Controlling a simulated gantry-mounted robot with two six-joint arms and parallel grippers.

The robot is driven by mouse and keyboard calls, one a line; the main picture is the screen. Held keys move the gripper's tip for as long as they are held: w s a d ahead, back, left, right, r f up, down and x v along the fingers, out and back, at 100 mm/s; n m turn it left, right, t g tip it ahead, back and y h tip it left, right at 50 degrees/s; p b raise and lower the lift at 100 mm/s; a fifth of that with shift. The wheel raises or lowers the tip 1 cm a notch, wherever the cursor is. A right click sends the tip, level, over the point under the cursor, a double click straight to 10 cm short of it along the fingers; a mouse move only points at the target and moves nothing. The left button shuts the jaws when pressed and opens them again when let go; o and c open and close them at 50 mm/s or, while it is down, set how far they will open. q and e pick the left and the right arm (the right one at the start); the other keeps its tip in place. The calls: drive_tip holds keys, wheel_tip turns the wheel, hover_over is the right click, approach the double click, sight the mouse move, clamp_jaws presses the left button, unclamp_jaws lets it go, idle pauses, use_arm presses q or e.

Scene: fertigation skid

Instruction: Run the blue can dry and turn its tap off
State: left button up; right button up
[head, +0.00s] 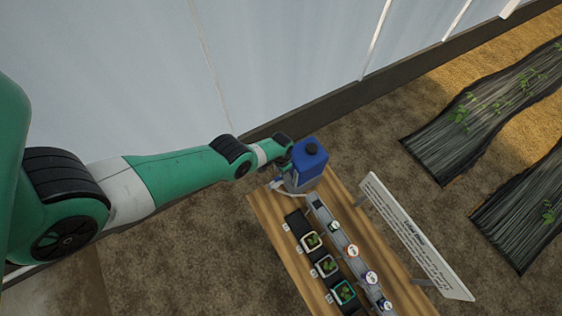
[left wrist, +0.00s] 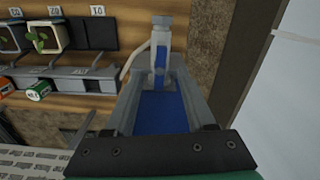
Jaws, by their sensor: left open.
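The blue can (head: 311,152) with a dark cap stands at the far left end of the wooden bench. In the left wrist view, a blue surface (left wrist: 162,112), apparently the can, shows between my fingers. A grey tap-like fitting (left wrist: 161,24) lies just beyond the fingertips, with a pale hose beside it; I cannot tell whether the tap is on or off. The can's liquid level is not visible. My left gripper (left wrist: 160,78) is open, with its fingers on either side of the blue area; contact is unclear. It is close beside the can in the head view. My right gripper is not in view.
The wooden bench (head: 277,228) holds a row of small plant pots (head: 326,265) and a grey rail (head: 338,238) with several labelled round items. A white sign board (head: 415,238) stands along its right side. A pale wall (head: 290,60) rises behind the can.

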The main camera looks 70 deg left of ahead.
sight(281, 176)
use_arm(q)
drive_tip(key=shift+m, duration=1)
wheel_tip(281, 176, down, 5)
drive_tip(key=b, duration=0.4)
drive_tip(key=shift+r+b, duration=0.15)
drive_tip(key=shift+b, duration=0.2)
drive_tip(key=shift+r, duration=0.1)
drive_tip(key=shift+c, duration=0.3)
clamp_jaws()
